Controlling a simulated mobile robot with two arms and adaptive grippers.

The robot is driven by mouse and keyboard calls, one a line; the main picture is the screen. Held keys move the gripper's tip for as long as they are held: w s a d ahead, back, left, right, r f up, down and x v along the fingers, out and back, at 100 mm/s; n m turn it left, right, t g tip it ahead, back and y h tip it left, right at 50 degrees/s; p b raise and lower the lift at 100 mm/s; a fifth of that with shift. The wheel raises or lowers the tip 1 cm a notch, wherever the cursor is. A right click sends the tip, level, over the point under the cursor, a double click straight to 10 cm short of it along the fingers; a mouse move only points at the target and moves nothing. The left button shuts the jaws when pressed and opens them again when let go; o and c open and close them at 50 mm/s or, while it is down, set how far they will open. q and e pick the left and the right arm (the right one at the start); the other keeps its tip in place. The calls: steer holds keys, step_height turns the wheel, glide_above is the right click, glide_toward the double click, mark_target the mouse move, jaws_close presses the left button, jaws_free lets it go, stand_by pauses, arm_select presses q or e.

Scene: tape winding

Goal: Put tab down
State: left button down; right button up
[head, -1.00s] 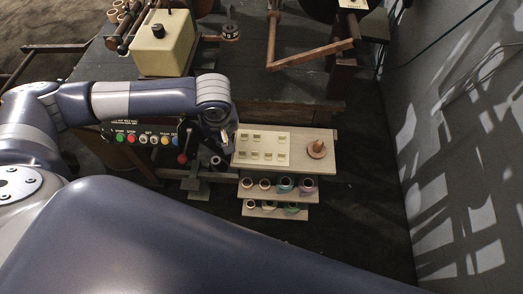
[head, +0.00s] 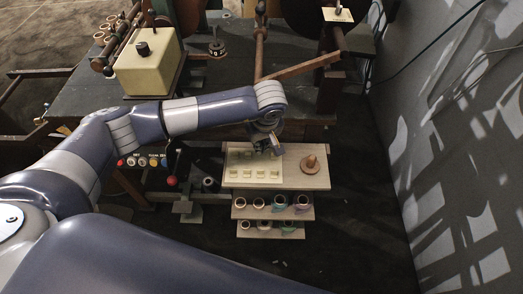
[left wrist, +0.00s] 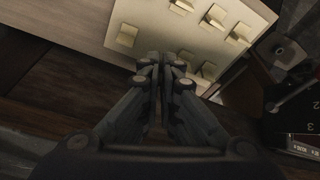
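A pale cream board (head: 240,164) with several small cream tabs (head: 260,174) in rows lies on the left part of a light wooden shelf top. My left gripper (head: 273,150) is over the back right of this board. In the left wrist view, the gripper (left wrist: 161,60) has its fingers close together, with the board (left wrist: 150,14) and its raised tabs (left wrist: 127,35) beyond the tips. I see no tab between the fingers, though a thin one could be hidden. My right gripper is not in view.
A wooden peg on a round base (head: 310,163) stands right of the board. Tape rolls (head: 280,202) sit on lower shelves. A red-knobbed lever (head: 172,181) and coloured buttons (head: 154,162) are to the left. A dark bench with a cream box (head: 146,68) stands behind.

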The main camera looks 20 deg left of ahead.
arm_select(q)
steer(key=f, duration=0.1)
steer(key=f+b, duration=0.2)
steer(key=shift+w+d+f, duration=0.15)
steer(key=shift+d+f, duration=0.1)
steer(key=shift+f, duration=0.1)
steer(key=c, duration=2.3)
jaws_free()
steer(key=shift+f, duration=0.1)
steer(key=shift+o, duration=1.1)
steer(key=shift+r, duration=0.2)
steer(key=shift+r+p, duration=0.35)
steer(key=shift+p, duration=0.1)
steer(key=p+v, duration=0.7)
steer(key=v, duration=0.4)
